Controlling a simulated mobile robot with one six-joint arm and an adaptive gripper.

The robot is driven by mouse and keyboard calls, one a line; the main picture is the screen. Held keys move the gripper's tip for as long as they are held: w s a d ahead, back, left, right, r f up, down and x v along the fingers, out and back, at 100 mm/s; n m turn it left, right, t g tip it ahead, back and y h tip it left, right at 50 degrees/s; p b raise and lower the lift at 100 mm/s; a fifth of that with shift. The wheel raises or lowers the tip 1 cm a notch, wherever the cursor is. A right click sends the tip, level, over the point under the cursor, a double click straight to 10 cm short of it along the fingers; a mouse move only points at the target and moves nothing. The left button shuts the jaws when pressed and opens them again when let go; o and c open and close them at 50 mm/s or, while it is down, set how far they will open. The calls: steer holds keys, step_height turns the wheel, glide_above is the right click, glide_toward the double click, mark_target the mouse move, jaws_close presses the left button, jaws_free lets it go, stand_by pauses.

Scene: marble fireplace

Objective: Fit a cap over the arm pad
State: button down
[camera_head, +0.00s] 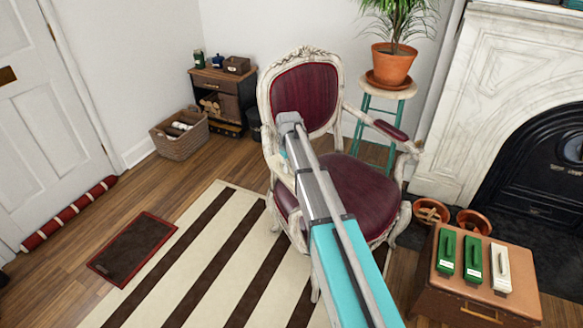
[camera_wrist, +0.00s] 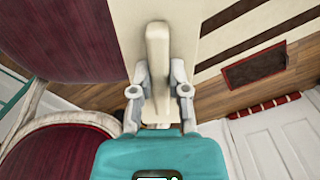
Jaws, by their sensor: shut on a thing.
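The armchair (camera_head: 345,195) has a carved whitish frame and burgundy upholstery. Its right arm pad (camera_head: 391,130) is burgundy and bare. The left armrest is mostly hidden behind my arm in the head view, and I cannot make out its pad. My gripper (camera_wrist: 160,75) is shut on a long cream cap (camera_wrist: 157,48) beside the chair's burgundy upholstery in the wrist view. I cannot tell whether the cap touches the armrest. Two green caps (camera_head: 446,252) (camera_head: 472,260) and a cream cap (camera_head: 500,268) lie on a brown case.
The brown case (camera_head: 455,290) stands at lower right, near terracotta pots (camera_head: 430,211) and the marble fireplace (camera_head: 480,90). A potted plant (camera_head: 394,62) on a teal stool is behind the chair. The striped rug (camera_head: 215,265) leaves free floor at left.

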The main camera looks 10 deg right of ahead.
steer(key=c, duration=0.5)
jaws_free()
steer(key=shift+c, duration=0.2)
steer(key=shift+r, duration=0.15)
